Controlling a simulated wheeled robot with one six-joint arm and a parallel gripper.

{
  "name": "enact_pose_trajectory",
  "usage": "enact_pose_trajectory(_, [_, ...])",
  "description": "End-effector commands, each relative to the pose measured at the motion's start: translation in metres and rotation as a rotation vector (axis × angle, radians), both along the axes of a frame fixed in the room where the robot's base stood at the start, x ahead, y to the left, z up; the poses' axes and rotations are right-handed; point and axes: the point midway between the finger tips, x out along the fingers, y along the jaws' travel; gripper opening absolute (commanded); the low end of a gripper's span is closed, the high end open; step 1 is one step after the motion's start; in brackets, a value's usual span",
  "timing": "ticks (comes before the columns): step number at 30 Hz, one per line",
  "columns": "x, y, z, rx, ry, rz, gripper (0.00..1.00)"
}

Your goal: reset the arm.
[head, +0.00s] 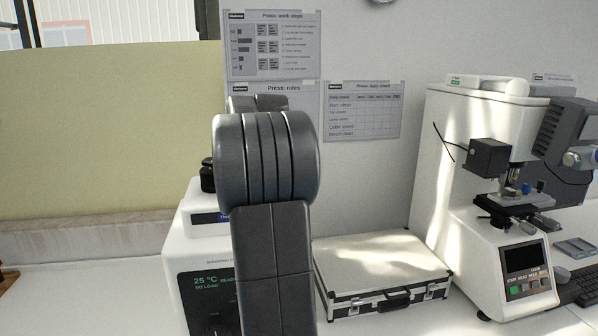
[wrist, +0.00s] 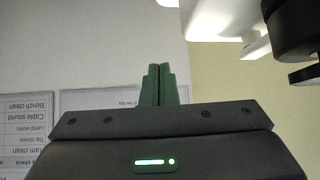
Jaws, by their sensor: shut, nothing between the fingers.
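My gripper (wrist: 159,86) shows in the wrist view, its two green fingers shut together with nothing between them. It points at the grey and yellow-green wall, and the picture there is upside down. In the head view my dark grey arm stands raised in the middle and the gripper itself is hidden behind it.
A white press (head: 178,245) with a display stands behind my arm, partly hidden. A silver case (head: 378,262) lies closed right of it. A white hardness tester (head: 440,170) with a microscope head stands at right, near a keyboard (head: 585,280). Posters (head: 361,111) hang on the wall.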

Motion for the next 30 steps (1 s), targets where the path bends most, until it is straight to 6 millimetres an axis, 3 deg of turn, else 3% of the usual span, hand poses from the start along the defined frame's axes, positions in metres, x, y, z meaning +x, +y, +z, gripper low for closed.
enact_pose_trajectory(21, [0.052,0.011,0.003,0.001,0.001,0.409,0.0])
enact_pose_trajectory(30, [0.063,0.018,0.001,-0.001,0.001,0.513,0.0])
